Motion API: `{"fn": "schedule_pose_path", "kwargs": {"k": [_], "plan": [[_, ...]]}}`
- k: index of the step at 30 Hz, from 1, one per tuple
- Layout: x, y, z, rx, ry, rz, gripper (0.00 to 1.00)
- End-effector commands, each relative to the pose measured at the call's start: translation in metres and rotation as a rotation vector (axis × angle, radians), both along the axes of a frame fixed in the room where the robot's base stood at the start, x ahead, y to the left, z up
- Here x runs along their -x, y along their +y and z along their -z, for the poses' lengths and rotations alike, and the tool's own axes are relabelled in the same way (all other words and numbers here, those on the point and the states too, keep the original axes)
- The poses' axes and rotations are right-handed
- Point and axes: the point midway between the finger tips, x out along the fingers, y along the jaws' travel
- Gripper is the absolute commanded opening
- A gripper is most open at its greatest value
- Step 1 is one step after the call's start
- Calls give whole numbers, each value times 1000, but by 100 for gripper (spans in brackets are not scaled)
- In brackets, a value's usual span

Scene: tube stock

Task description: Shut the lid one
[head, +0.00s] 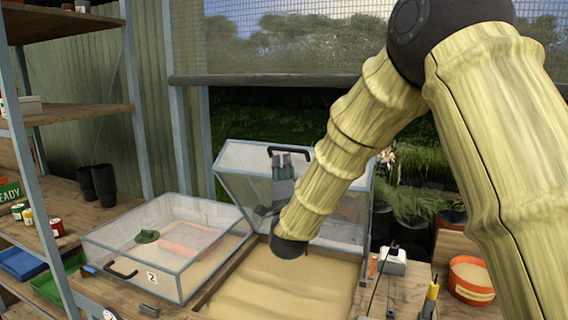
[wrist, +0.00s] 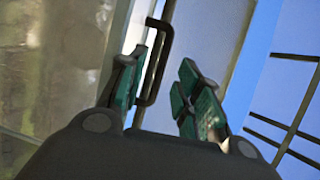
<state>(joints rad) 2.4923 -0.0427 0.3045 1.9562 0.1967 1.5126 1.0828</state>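The raised lid (head: 240,165) of the right-hand sand bed stands tilted open, with clear panels and a grey frame. I take it for lid one, as no number shows on it. Its dark handle (head: 288,150) is on the upper edge and also shows in the wrist view (wrist: 156,65). My gripper (head: 284,162) is at the handle. In the wrist view my gripper (wrist: 160,85) is open, its green-padded fingers apart. The handle appears between them, closer to the left finger. Whether they touch cannot be told. My arm hides part of the lid.
The sand bed (head: 290,285) lies open below the lid. To its left, a shut clear lid (head: 130,255) marked 2 has a dark handle (head: 121,271) in front. A white device (head: 392,262) and an orange pot (head: 470,280) stand to the right. Shelves (head: 70,112) are at left.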

Motion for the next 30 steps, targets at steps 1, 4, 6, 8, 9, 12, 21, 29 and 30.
{"fn": "schedule_pose_path", "kwargs": {"k": [1, 4, 6, 8, 9, 12, 21, 29, 30], "plan": [[9, 0, 5, -1, 3, 0, 34], [26, 0, 13, -1, 3, 0, 34], [38, 0, 18, -1, 3, 0, 34], [47, 1, 23, 0, 2, 0, 34], [52, 1, 25, 0, 3, 1, 34], [64, 0, 31, -1, 2, 1, 34], [80, 0, 38, -2, -1, 2, 34], [80, 0, 38, -1, -1, 3, 26], [80, 1, 38, -1, 0, 2, 19]]}}
